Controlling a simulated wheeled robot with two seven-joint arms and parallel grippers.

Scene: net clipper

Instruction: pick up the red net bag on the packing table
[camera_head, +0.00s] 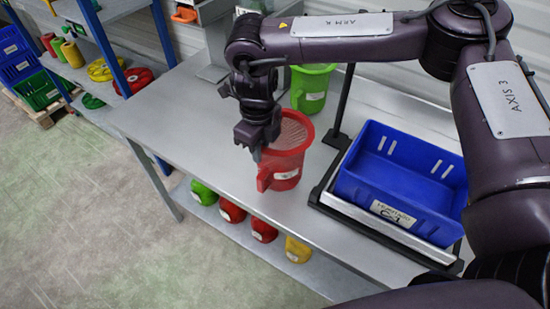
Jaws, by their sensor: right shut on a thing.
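The red net bag (284,168) is upright at the packing table (217,128), with a wide rim, pale mesh at its top and a white label on its front. I cannot tell whether its bottom touches the table. My right gripper (257,154) comes down from above at the bag's left side and is shut on the bag near its rim. The fingertips are partly hidden. My left gripper is out of view.
A green bag-like container (312,84) stands behind the red one. A blue bin (398,208) sits on a black-framed stand to the right. Several coloured rolls lie on the lower shelf. Shelving (100,112) stands at left. The table's left part is clear.

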